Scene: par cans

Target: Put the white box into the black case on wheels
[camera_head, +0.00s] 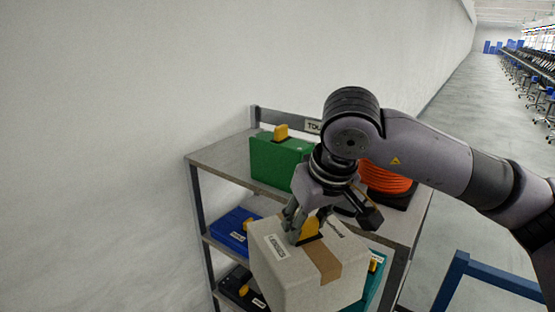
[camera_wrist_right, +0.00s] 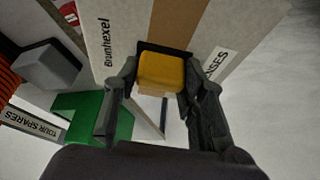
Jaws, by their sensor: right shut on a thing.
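The white box (camera_head: 285,275) has a brown tape strip and printed labels. It hangs in front of the shelf unit, tilted in the head view. My right gripper (camera_head: 307,225) is shut on the yellow handle (camera_head: 311,229) on its top. In the right wrist view the fingers (camera_wrist_right: 160,88) stand on both sides of the yellow handle (camera_wrist_right: 162,72), and the white box (camera_wrist_right: 120,35) fills the upper middle. The black case on wheels is not visible in either view. My left gripper is not in view.
A grey shelf unit (camera_head: 222,154) stands by the wall. It holds a green case (camera_head: 275,160), an orange cable coil (camera_head: 385,180), a blue case (camera_head: 228,228) and a dark case (camera_head: 238,287). A blue frame (camera_head: 495,278) stands lower right. Open floor (camera_head: 470,130) lies beyond.

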